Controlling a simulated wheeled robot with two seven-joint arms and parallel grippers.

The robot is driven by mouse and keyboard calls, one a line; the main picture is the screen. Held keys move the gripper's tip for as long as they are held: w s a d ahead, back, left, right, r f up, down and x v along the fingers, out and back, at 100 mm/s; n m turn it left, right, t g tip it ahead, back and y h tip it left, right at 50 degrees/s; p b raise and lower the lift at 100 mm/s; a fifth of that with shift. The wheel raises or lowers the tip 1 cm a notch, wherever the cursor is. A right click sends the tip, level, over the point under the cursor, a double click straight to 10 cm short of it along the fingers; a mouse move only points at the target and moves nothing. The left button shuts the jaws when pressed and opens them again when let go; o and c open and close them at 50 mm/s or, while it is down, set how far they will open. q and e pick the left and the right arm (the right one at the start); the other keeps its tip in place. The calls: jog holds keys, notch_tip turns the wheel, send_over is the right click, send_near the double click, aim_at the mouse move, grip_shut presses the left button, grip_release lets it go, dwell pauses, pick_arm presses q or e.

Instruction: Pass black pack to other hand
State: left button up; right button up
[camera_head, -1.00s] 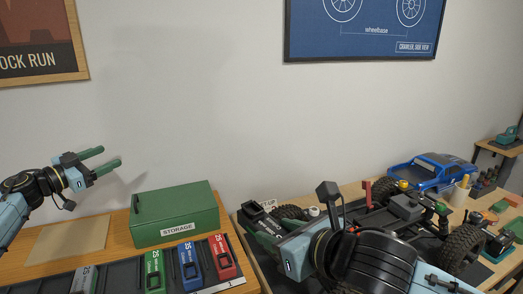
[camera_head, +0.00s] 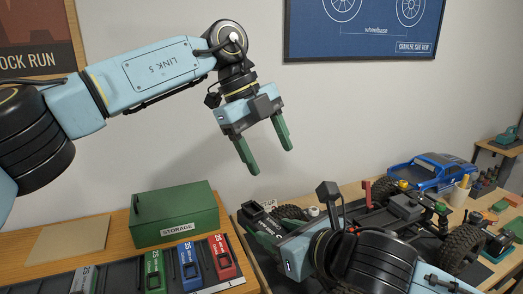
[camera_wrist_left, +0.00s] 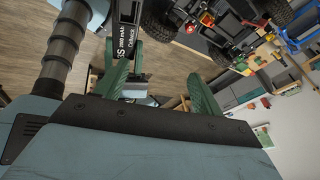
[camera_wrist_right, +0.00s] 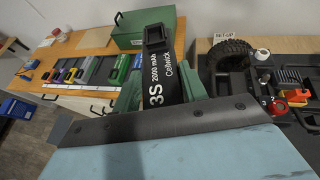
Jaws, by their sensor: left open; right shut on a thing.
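The black pack (camera_wrist_right: 161,68), with white "3S 2000 mAh" lettering, is held between the fingers of my right gripper (camera_wrist_right: 158,92). In the head view the black pack (camera_head: 258,217) sticks out to the upper left of my right gripper (camera_head: 268,238), beside the crawler. My left gripper (camera_head: 264,157) is open and empty, pointing down above and apart from the pack. In the left wrist view the pack (camera_wrist_left: 126,40) shows beyond the open left fingers (camera_wrist_left: 163,88). The pack's gripped part is partly hidden by the fingers.
A green storage box (camera_head: 175,214) stands on the left bench, behind a rack with green, blue and red packs (camera_head: 188,262). The crawler chassis (camera_head: 405,208) and a blue body shell (camera_head: 432,172) are on the right bench. The air between the grippers is clear.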

aim_at(261, 211)
pick_arm(q)
jog(key=f+y, duration=0.1)
jog(key=f, duration=0.2)
jog(key=s+f+y, duration=0.1)
jog(key=f+y, duration=0.1)
jog(key=f, duration=0.2)
jog(key=s+a+f+t+y, duration=0.1)
jog(key=f, duration=0.3)
jog(key=shift+s+f+m+y, duration=0.2)
jog(key=shift+s+m+y, duration=0.05)
jog(key=shift+m+y, duration=0.05)
jog(key=c, duration=1.1)
pick_arm(e)
jog(key=shift+a, duration=0.1)
pick_arm(q)
jog(key=shift+c, duration=0.9)
pick_arm(e)
jog(key=o, duration=0.8)
jog(key=shift+s, duration=0.1)
jog(key=o, duration=0.5)
